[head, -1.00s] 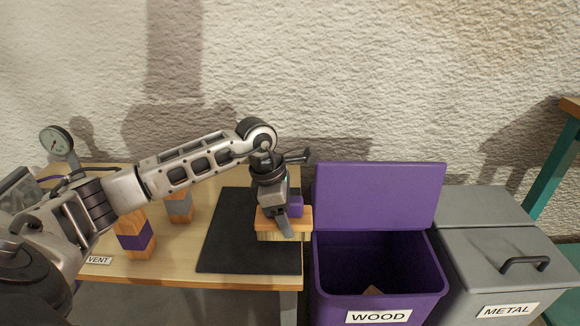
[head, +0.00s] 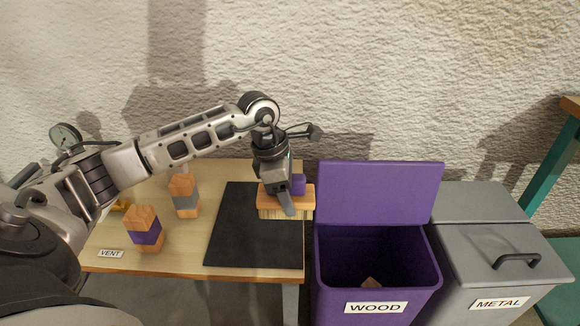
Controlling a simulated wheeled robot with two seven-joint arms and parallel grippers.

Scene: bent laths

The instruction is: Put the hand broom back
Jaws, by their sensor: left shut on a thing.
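The hand broom (head: 268,203) has an orange wooden body, pale bristles below and a purple part (head: 298,184) on top. It is over the back right of the black mat (head: 240,238), near the table's right edge. My left gripper (head: 286,203) is shut on the broom from above and hides part of it. I cannot tell whether the bristles touch the mat. My right gripper is not in view.
Two banded wooden blocks (head: 146,229) (head: 185,196) stand left of the mat.

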